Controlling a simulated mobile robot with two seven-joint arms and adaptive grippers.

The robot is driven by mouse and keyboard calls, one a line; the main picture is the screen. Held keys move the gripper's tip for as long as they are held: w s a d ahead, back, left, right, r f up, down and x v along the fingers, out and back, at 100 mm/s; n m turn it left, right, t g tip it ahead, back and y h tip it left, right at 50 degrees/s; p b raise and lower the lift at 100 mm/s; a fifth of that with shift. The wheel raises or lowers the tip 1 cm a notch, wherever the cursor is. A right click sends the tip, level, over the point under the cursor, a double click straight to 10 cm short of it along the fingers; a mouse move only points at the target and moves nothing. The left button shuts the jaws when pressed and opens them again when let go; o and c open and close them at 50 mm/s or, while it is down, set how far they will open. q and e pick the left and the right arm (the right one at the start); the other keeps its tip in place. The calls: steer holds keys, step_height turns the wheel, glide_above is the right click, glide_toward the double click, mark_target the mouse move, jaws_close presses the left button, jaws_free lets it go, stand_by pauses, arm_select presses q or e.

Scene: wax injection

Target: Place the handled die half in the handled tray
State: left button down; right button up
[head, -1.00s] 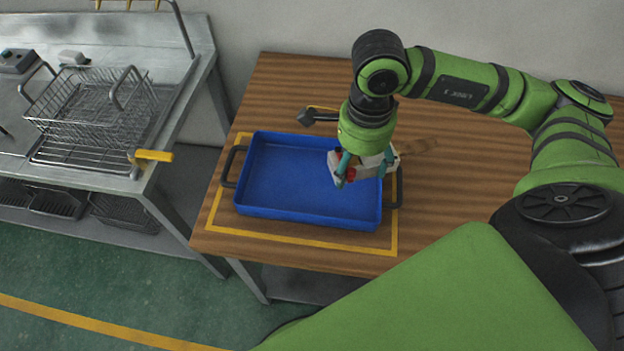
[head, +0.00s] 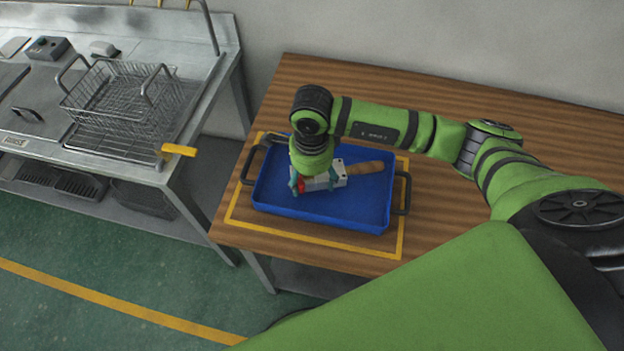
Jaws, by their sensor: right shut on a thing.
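The handled tray is a blue rectangular tray (head: 345,216) with a black handle at each short end. It stands on the wooden table inside a yellow outline. My right gripper (head: 315,186) is over the left-middle part of the tray, pointing down. It is shut on the handled die half (head: 333,179), a light grey block with a wooden handle (head: 366,167) that points right. The die half is within the tray's outline; I cannot tell whether it touches the tray floor. The gripper hides part of the block. My left gripper is not in view.
The wooden table (head: 450,110) is clear behind and right of the tray. A metal bench (head: 215,90) with a wire basket (head: 125,95) and a yellow-handled part (head: 179,150) stands at the left. A wall is behind.

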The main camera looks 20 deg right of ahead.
step_height(320, 180, down, 2)
steer(key=shift+p, duration=0.35)
steer(key=shift+f, duration=0.3)
steer(key=shift+f, duration=0.15)
steer(key=o, duration=1.7)
steer(key=shift+c, duration=0.2)
steer(key=shift+s, duration=0.1)
